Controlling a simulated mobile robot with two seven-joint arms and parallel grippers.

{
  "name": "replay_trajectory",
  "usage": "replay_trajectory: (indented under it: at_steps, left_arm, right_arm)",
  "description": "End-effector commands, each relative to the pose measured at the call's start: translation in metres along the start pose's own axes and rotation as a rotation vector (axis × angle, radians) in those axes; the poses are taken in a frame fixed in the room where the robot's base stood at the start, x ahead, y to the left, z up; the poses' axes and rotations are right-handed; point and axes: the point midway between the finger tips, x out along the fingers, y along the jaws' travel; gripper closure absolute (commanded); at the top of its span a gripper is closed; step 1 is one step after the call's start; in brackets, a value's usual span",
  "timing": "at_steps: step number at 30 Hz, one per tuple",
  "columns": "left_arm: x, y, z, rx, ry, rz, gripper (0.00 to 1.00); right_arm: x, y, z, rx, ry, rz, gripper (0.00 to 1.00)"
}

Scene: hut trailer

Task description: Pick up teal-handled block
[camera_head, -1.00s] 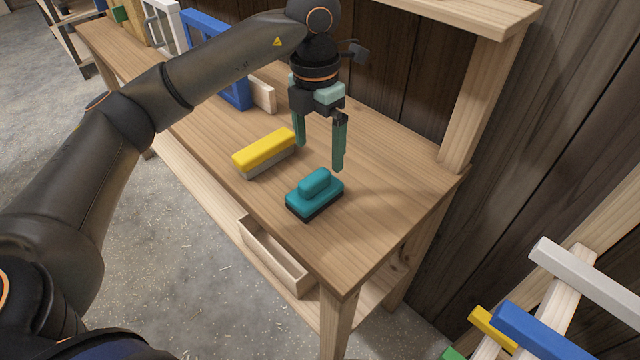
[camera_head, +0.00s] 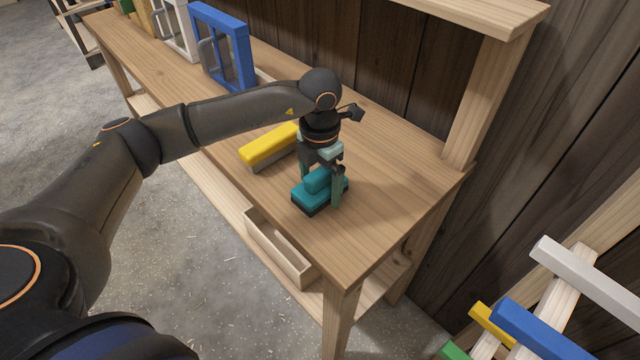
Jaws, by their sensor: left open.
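The teal-handled block (camera_head: 309,194) lies on the wooden workbench (camera_head: 385,225) near its front right part. It has a teal body with a raised teal handle and a dark underside. My left gripper (camera_head: 322,186) points down over it. Its green fingers are open; the near right finger comes down in front of the block's right side, and the other is partly hidden behind the block. I cannot tell whether the fingers touch the handle. My right gripper is not in view.
A yellow-topped block with a grey base (camera_head: 269,147) lies to the left of the teal one. Blue (camera_head: 222,50) and white frames stand at the bench's back left. A rack with coloured bars (camera_head: 540,330) stands at lower right.

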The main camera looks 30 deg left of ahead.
Motion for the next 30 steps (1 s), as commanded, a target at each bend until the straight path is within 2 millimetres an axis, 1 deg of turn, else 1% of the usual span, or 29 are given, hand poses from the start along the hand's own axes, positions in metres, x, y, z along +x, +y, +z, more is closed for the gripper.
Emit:
replay_trajectory:
  at_steps: [7,30]
  left_arm:
    - [0.0015,-0.0002,0.0003,0.001,-0.001,0.000,0.01]
    - [0.0007,-0.0002,0.0004,0.000,-0.002,-0.001,0.88]
  right_arm:
    - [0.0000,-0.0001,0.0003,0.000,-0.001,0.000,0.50]
    - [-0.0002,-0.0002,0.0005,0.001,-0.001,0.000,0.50]
